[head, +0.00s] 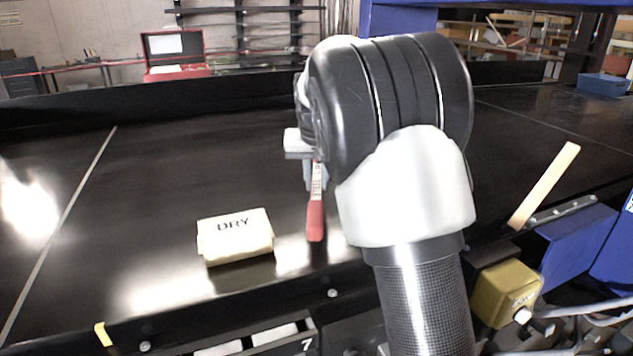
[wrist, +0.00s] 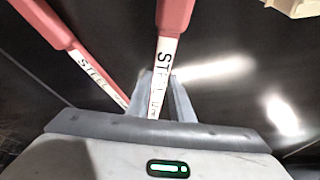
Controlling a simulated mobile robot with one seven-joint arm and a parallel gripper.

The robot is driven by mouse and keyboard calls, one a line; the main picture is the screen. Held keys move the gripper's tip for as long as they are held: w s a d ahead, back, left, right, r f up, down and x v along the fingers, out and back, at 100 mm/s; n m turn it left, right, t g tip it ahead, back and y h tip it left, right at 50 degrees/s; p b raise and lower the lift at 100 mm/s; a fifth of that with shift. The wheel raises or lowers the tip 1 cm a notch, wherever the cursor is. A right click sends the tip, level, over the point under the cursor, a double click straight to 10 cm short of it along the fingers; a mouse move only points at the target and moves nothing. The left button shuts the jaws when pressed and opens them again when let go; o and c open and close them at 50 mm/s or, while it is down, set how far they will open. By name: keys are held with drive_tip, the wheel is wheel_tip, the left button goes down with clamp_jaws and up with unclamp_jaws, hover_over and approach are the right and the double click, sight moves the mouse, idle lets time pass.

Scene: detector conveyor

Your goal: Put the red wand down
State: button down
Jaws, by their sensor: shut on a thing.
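The red wand (head: 315,222) has a red grip end and a white shaft with dark lettering. My gripper (head: 310,175) is shut on its white shaft and holds it over the black belt (head: 150,200). The red end points down towards the belt's near side; I cannot tell whether it touches. In the wrist view the wand (wrist: 172,30) runs between the fingers of my gripper (wrist: 164,88), with "STEEL" partly readable. A second red-and-white shape (wrist: 45,20) lies to its left; I cannot tell whether it is a reflection or another wand. My arm hides part of the belt.
A cream block marked "DRY" (head: 235,237) sits on the belt, left of the wand. A pale wooden stick (head: 544,187) rises at the right edge, near a yellow switch box (head: 505,292). The belt left of the block is clear. A red case (head: 175,55) stands behind.

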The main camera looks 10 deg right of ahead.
drive_tip(key=shift+f, duration=0.2)
drive_tip(key=shift+f+b, duration=0.3)
drive_tip(key=shift+f, duration=0.15)
drive_tip(key=c, duration=1.6)
unclamp_jaws()
drive_tip(key=shift+o, duration=0.2)
